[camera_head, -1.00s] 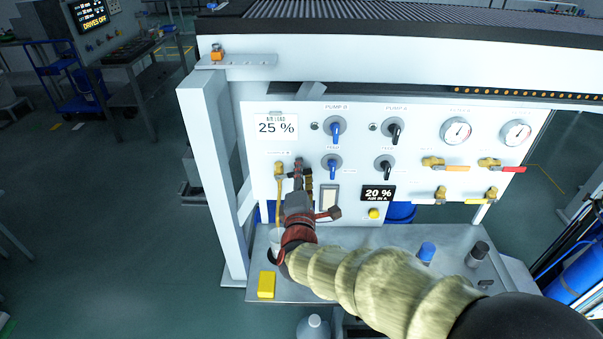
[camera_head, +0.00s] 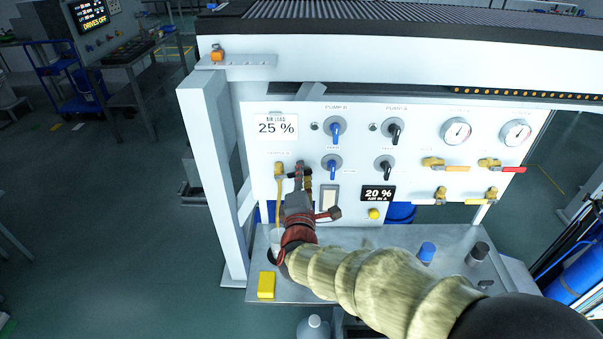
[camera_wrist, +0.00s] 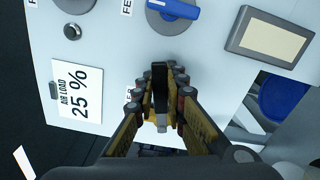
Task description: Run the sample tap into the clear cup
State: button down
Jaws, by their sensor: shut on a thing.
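The brass sample tap (camera_head: 279,170) is on the lower left of the white panel, under the 25 % card. A thin amber line runs down from it; I cannot tell whether it is a pipe or liquid. A pale, clear-looking cup (camera_head: 275,240) stands below at the shelf's left, partly hidden by my arm, so its contents cannot be read. My gripper (camera_head: 301,172) is at the panel just right of the tap. In the wrist view, my gripper (camera_wrist: 160,92) is shut on a black tap handle (camera_wrist: 160,76), with brass (camera_wrist: 155,118) showing behind it.
A yellow block (camera_head: 266,285) lies at the shelf's front left. Blue (camera_head: 427,252) and black (camera_head: 479,252) cylindrical items stand at its right. Pump and feed knobs (camera_head: 332,168) and a small framed window (camera_head: 329,199) are close to my gripper. An air display (camera_head: 378,193) reads 20 %.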

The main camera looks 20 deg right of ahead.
jog(key=shift+f, duration=0.15)
jog(key=shift+d+f+m+p, duration=0.15)
jog(key=shift+f+m, duration=0.3)
jog(key=shift+m, duration=0.4)
jog(key=shift+a+f+m+p, duration=0.15)
jog(key=shift+f+m, duration=0.25)
jog(key=shift+m, duration=0.45)
jog(key=shift+d, duration=0.1)
jog(key=c, duration=1.8)
grip_release()
jog(key=shift+s, duration=0.1)
jog(key=v, duration=1.2)
